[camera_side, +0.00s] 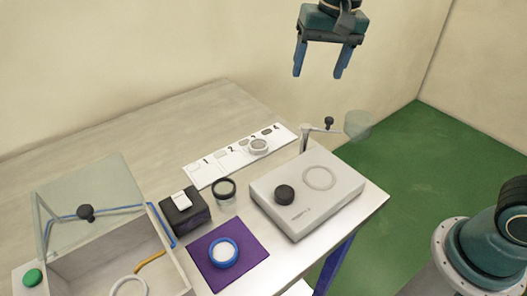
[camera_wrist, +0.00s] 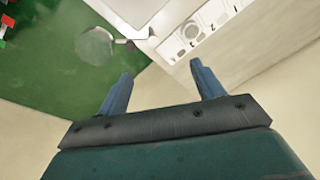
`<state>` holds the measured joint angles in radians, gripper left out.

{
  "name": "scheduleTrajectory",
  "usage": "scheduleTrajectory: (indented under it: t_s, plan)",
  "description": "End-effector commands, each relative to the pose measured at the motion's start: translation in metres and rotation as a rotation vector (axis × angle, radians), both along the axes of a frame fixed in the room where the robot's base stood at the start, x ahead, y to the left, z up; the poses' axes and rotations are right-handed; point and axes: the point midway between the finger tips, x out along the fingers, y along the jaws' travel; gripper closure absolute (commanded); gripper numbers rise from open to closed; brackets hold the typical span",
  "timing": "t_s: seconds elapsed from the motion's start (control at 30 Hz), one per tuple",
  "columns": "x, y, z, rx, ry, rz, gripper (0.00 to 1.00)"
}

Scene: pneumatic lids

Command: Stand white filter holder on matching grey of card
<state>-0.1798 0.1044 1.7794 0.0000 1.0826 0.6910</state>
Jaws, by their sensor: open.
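The card carries numbers 1 to 4 with patches that run from pale to darker grey. A blue ring with a white disc (camera_side: 223,252) lies on a purple mat (camera_side: 253,275). My gripper (camera_side: 319,74) is open and empty, high above and behind the table's right end, far from both rings. Its blue fingers also show in the wrist view (camera_wrist: 162,70).
A white box (camera_side: 335,205) with a black knob stands right of the card. A clear disc on an arm (camera_side: 357,125) overhangs the table's edge. A black-rimmed jar (camera_side: 225,195), a black block (camera_side: 183,218) and a clear-lidded bin (camera_side: 90,200) stand left. The table's back left is bare.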

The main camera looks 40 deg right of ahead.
Motion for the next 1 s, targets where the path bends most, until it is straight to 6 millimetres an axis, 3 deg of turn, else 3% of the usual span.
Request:
scheduleTrajectory:
  t_s: [0.2, 0.43, 0.8, 1.0]
  plan:
    - [-0.05, -0.024, 0.019, -0.019, -0.074, 0.103, 0.33]
    - [-0.102, -0.043, 0.025, -0.053, -0.148, 0.211, 0.33]
    - [-0.183, -0.065, 0.01, -0.134, -0.263, 0.378, 0.33]
    - [-0.212, -0.071, -0.004, -0.177, -0.304, 0.447, 0.33]
